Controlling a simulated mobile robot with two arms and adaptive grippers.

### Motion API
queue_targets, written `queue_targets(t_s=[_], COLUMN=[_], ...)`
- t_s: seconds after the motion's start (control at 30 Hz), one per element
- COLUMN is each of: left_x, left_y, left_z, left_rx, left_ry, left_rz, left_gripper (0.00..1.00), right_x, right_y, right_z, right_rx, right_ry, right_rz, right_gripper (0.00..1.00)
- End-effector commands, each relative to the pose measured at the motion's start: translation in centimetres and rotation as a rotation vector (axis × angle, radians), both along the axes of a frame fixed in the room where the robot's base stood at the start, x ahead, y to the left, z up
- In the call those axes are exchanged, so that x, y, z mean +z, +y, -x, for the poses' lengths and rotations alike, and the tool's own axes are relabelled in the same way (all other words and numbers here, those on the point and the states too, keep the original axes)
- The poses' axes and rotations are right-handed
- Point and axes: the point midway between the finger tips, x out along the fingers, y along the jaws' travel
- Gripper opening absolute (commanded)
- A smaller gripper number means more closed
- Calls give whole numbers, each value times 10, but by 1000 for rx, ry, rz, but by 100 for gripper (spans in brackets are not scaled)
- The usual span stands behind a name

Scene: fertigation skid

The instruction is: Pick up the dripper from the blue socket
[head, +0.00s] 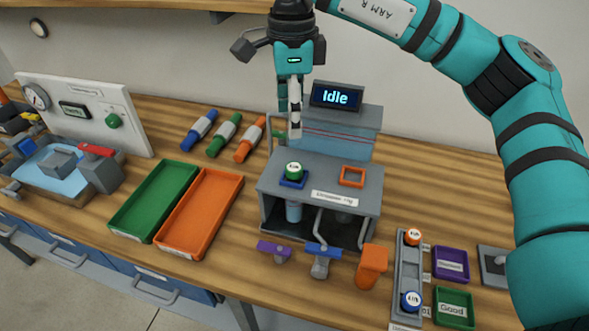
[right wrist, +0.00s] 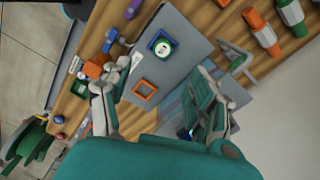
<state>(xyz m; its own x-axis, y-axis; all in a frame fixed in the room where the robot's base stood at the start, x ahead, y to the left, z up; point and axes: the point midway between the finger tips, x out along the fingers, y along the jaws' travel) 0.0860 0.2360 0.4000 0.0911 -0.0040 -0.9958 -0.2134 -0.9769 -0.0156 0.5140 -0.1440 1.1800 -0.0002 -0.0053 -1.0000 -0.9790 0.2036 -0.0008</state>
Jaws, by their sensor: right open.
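The dripper (head: 293,169), green with a white labelled top, stands upright in the blue socket (head: 288,184) on the left of the grey test rig's top. In the right wrist view the dripper (right wrist: 163,47) sits inside the square blue socket (right wrist: 152,39). My right gripper (head: 292,122) hangs above and behind the dripper, fingers pointing down, apart from it. The right wrist view shows its two fingers (right wrist: 160,108) spread wide with nothing between them. My left gripper is in neither view.
An empty orange socket (head: 352,176) is on the right of the rig (head: 325,187). Purple and blue valve handles and an orange block (head: 371,266) are in front. Green and orange trays (head: 201,213) lie left; a grey dripper holder (head: 409,275) stands right.

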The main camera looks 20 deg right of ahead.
Motion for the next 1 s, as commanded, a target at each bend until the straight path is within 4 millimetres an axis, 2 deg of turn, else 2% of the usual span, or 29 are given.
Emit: queue_targets(t_s=[0.1,0.3,0.57,0.73,0.83,1.0], left_x=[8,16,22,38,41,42], left_y=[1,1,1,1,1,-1], left_z=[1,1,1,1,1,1], left_rx=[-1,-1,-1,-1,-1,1], left_ry=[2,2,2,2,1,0], left_rz=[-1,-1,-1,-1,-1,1], left_gripper=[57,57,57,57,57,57], right_x=[-25,-62,-81,-104,-119,-129], right_y=[-1,0,0,-3,-3,-3], right_z=[1,0,-1,-4,-5,-5], right_rx=[1,2,1,2,3,3], right_ry=[4,3,1,4,3,0], right_rz=[0,-3,-3,-3,-3,-5], right_gripper=[61,61,61,61,61,61])
